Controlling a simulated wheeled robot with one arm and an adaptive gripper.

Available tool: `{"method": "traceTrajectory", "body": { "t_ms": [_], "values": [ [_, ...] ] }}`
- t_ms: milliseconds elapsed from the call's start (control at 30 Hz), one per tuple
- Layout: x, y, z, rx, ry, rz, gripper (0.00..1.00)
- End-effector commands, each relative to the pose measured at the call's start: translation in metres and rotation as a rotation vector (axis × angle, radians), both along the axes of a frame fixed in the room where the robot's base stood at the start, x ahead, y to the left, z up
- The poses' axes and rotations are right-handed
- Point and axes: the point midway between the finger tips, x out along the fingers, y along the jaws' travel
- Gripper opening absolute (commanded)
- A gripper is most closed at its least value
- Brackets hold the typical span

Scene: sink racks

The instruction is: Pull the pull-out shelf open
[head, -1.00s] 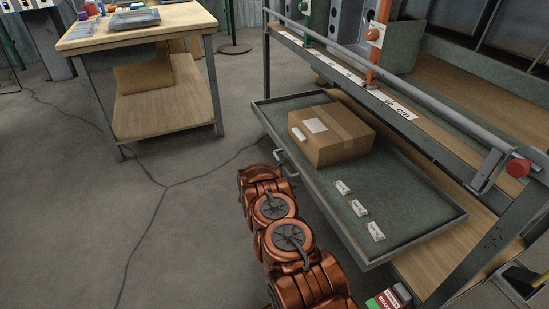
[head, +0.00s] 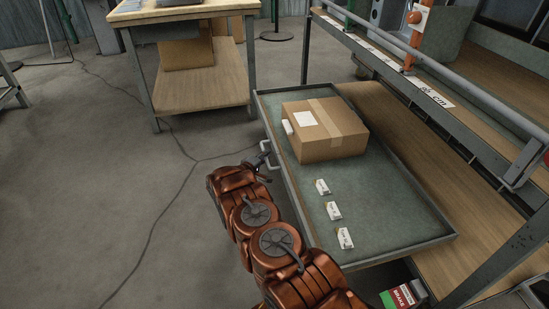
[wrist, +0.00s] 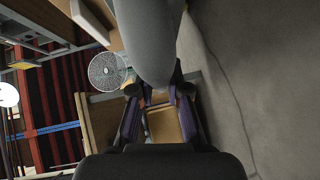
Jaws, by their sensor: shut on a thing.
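The pull-out shelf (head: 385,236) is a grey-green tray with a raised metal rim, and it stands out from the rack. A handle (head: 265,148) sits on its outer left side. My gripper (head: 262,172) is at this handle, though my arm partly hides the fingers in the head view. In the wrist view my gripper (wrist: 158,98) has its dark fingers closed in around a thick grey bar, seen close up, which looks like the handle.
A cardboard box (head: 335,148) and several small white labelled items (head: 333,210) rest on the shelf. The rack's wooden lower board (head: 420,150) shows behind it. A workbench (head: 195,85) stands at the back left. The floor (head: 110,200) left of my arm is clear.

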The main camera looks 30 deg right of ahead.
Motion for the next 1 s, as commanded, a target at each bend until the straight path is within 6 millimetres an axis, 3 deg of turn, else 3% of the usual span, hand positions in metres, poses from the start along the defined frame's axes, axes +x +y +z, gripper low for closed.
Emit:
{"method": "traceTrajectory", "body": {
  "t_ms": [467, 500, 733, 1000],
  "values": [
    [0.0040, 0.0090, -0.0006, 0.000, 0.001, 0.007, 0.00],
    [0.0041, 0.0088, -0.0006, 0.000, 0.001, 0.007, 0.17],
    [0.0032, 0.0065, -0.0004, 0.000, 0.001, 0.003, 0.41],
    [0.0028, 0.0056, -0.0001, 0.001, 0.000, 0.002, 0.41]
  ]
}}
